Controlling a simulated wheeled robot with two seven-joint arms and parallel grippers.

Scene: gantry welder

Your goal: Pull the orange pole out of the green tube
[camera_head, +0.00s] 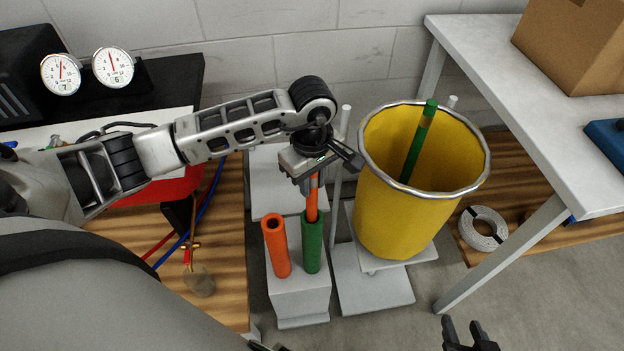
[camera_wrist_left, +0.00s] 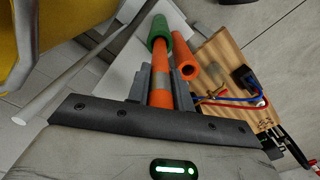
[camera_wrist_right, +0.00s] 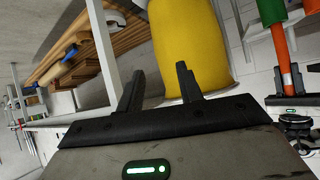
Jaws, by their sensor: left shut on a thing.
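The orange pole (camera_head: 312,204) stands upright with its lower end in the mouth of the green tube (camera_head: 312,248). My left gripper (camera_head: 313,175) is shut on the pole's upper part, above the tube. In the left wrist view the pole (camera_wrist_left: 161,80), with a grey band, runs between the fingers to the green tube (camera_wrist_left: 158,32). How deep the pole sits inside is hidden. My right gripper (camera_head: 470,338) is at the bottom edge of the head view, away from the tube. Its fingers (camera_wrist_right: 158,85) are apart and empty in the right wrist view.
An open orange tube (camera_head: 277,248) stands just left of the green tube on a grey block (camera_head: 300,303). A yellow bin (camera_head: 395,220) holding a green pole (camera_head: 416,145) stands close on the right. A grey table (camera_head: 520,95) stands further right. Gauges (camera_head: 112,67) are at back left.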

